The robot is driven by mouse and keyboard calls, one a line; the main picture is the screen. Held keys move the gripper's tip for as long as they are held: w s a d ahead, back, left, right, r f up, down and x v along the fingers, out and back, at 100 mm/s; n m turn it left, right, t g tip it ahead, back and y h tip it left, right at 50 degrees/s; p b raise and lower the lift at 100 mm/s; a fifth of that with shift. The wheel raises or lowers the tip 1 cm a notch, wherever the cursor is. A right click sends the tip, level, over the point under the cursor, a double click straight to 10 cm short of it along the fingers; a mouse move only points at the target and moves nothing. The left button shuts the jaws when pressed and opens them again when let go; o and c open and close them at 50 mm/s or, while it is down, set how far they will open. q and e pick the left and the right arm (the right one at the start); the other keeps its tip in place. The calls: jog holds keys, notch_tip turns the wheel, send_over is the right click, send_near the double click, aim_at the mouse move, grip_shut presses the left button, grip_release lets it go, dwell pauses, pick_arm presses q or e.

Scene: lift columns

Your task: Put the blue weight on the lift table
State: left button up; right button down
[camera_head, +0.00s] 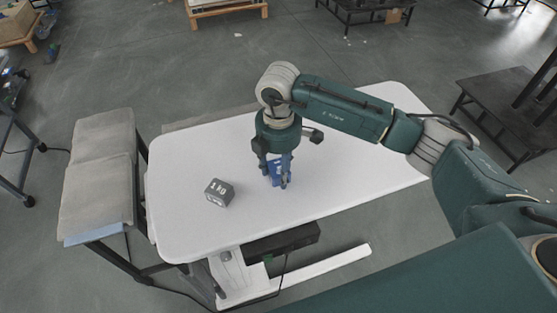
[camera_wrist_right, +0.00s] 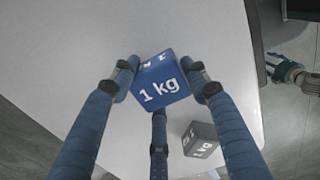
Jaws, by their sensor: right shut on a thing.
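The blue weight (camera_head: 275,172) is a small blue cube, partly hidden by fingers in the head view. In the right wrist view the blue weight (camera_wrist_right: 161,82) shows "1 kg" in white on one face. My right gripper (camera_head: 278,180) points down over the white lift table (camera_head: 330,170) and is shut on the blue weight. The weight is at or just above the tabletop; I cannot tell if it touches.
A dark grey 1 kg weight (camera_head: 219,192) rests on the table to the left of the gripper. The right part of the tabletop is clear. A dark table (camera_head: 505,105) stands at the right.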

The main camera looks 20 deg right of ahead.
aim_at(278, 168)
jog(key=shift+w+f, duration=0.1)
jog(key=shift+f, duration=0.6)
jog(key=c, duration=0.9)
grip_release()
jog(key=shift+f, duration=0.15)
notch_tip(278, 168, up, 12)
jog(key=shift+r+b, duration=0.1)
jog(key=shift+b, duration=0.45)
